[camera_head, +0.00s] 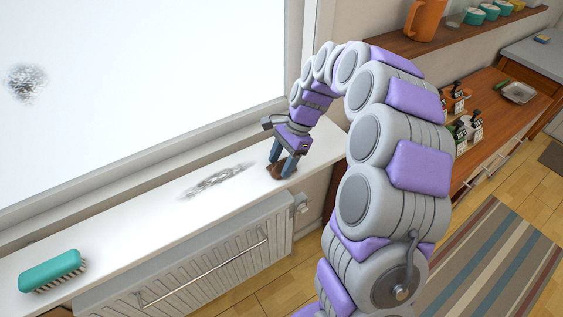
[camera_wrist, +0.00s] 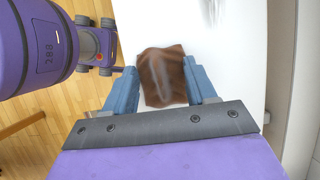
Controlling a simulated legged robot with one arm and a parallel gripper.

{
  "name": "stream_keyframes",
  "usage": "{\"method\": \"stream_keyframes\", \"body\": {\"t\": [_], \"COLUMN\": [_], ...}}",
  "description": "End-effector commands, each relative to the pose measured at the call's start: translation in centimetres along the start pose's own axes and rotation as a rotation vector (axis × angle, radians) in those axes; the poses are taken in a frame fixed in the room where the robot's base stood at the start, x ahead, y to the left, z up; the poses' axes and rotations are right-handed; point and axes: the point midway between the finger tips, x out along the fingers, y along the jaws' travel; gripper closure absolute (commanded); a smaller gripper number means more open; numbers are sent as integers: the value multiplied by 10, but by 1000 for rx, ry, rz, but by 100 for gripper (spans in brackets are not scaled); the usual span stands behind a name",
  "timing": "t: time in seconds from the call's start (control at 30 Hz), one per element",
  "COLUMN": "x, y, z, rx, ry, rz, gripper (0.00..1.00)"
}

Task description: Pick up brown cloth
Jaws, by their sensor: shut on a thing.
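The brown cloth (camera_wrist: 160,80) lies on the white windowsill (camera_head: 130,235), near its right end. In the wrist view it sits between the two blue fingers of my gripper (camera_wrist: 163,88), with a raised fold along its middle. In the head view the cloth (camera_head: 281,171) is a small brown patch under the fingertips of my gripper (camera_head: 284,166), partly hidden by them. The fingers are down at the sill and shut on the cloth, which still appears to rest on the surface.
A dark smudge (camera_head: 217,180) marks the sill left of the cloth; another (camera_head: 25,83) is on the window. A teal brush (camera_head: 52,271) lies at the sill's left end. A radiator (camera_head: 190,270) is below. A wooden counter (camera_head: 500,125) and shelf (camera_head: 445,32) stand at right.

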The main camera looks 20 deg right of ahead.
Motion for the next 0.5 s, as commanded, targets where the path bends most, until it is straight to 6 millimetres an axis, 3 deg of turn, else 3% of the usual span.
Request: {"method": "stream_keyframes", "body": {"t": [0.3,0.5], "x": [-31,-28], "y": [-1,21], "z": [13,19], "rx": [-1,1], "ry": [4,-2], "rz": [-4,3], "gripper": [73,73]}}
